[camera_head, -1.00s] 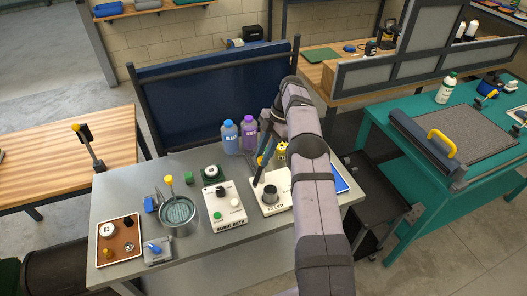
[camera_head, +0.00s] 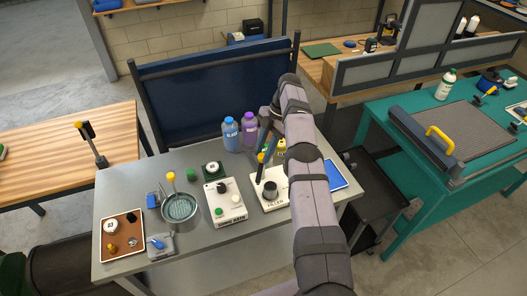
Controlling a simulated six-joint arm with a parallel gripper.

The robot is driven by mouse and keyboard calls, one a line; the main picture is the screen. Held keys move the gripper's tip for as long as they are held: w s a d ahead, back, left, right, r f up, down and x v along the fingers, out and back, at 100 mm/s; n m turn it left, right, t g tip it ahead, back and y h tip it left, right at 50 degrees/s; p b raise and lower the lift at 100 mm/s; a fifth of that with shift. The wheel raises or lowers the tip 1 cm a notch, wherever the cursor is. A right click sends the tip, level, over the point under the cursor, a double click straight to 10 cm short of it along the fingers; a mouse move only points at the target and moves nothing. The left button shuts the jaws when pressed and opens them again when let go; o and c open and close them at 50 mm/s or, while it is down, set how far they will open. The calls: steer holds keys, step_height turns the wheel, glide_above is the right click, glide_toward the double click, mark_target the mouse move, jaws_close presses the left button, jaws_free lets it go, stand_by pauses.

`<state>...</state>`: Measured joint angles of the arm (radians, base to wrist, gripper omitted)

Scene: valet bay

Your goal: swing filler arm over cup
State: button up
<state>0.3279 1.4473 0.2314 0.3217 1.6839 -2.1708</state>
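The filler is a white base (camera_head: 284,203) with its label partly covered by my arm. A dark round cup (camera_head: 269,190) stands on the base. A slim dark upright part with a yellow band (camera_head: 261,158), which looks like the filler arm, rises just behind and left of the cup, slightly tilted. I cannot tell whether its end is over the cup. My gripper (camera_head: 267,134) is at the upper part of this dark piece, behind my forearm. Its fingers are small and dark there, and I cannot tell whether they touch or hold it.
A white control box (camera_head: 224,204) and a metal bath (camera_head: 180,208) stand left of the filler. Blue (camera_head: 230,134) and purple (camera_head: 249,130) bottles stand behind. A brown tray (camera_head: 121,236) lies at the front left. A blue flat item (camera_head: 336,175) lies right of my arm.

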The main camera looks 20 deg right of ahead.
steer(key=shift+o, duration=0.7)
steer(key=shift+r, duration=0.1)
steer(key=shift+r, duration=0.5)
step_height(320, 180, up, 9)
steer(key=p, duration=0.7)
steer(key=shift+p, duration=0.35)
